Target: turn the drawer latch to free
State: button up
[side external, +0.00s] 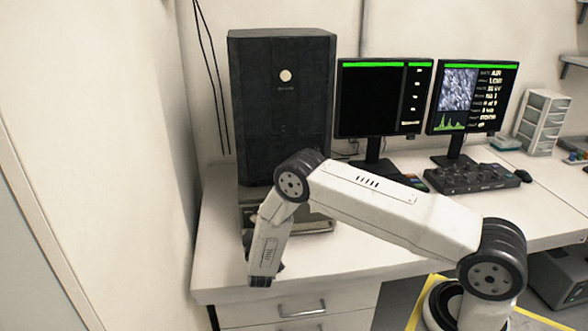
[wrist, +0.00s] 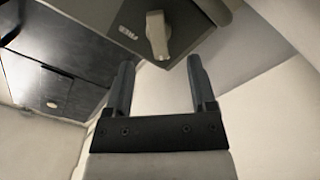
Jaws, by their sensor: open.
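In the wrist view the drawer latch (wrist: 157,36) is a pale, elongated knob on a dark grey face. Light lettering that seems to read FREE (wrist: 129,33) is beside it, upside down. My gripper (wrist: 160,64) is open and empty; its two dark fingers point toward the latch. The knob appears just beyond the fingertips, in line with the gap between them; I see no contact. In the side external view the microscope (side external: 282,90) is a tall dark cabinet on a grey base (side external: 318,223). My arm hides part of that base, and the latch cannot be made out there.
The microscope stands on a white bench (side external: 222,255), close to the left wall. Two monitors (side external: 384,98) (side external: 472,97) and a dark control panel (side external: 472,178) stand to its right. A bench drawer handle (side external: 302,310) is below the bench top.

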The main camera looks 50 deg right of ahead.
aim_at(255, 220)
jog(key=shift+x, duration=1.8)
grip_shut()
jog(key=shift+m, duration=1.5)
